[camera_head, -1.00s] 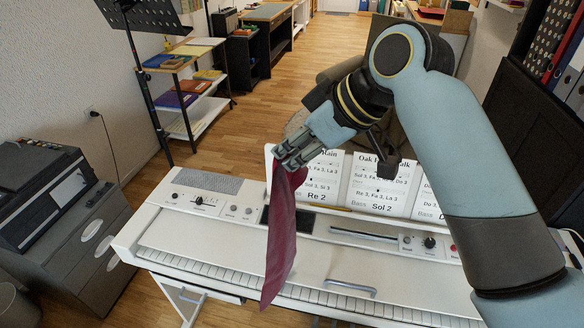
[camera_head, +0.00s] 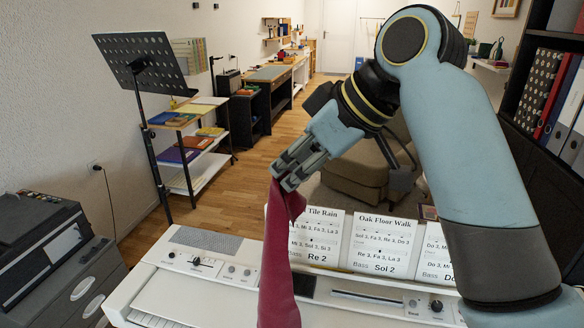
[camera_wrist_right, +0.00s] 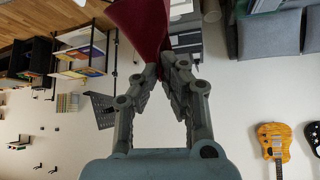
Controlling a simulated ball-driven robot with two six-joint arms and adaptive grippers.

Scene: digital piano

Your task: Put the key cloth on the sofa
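The dark red key cloth (camera_head: 278,265) hangs from my right gripper (camera_head: 287,174), which is shut on its upper end. The cloth hangs down in front of the digital piano (camera_head: 205,272), and its lower end is cut off by the picture's bottom edge. In the right wrist view, the cloth (camera_wrist_right: 143,25) shows between and beyond the fingertips (camera_wrist_right: 165,62). A brownish upholstered seat (camera_head: 360,170), perhaps the sofa, stands on the floor behind the piano, partly hidden by my right arm. My left gripper is not in view.
Song cards (camera_head: 375,245) stand along the piano's back edge, close beside the cloth. A black music stand (camera_head: 142,65) and a shelf (camera_head: 190,150) are at the left, a dark binder shelf (camera_head: 548,100) at the right. Open wooden floor (camera_head: 235,185) lies behind the piano.

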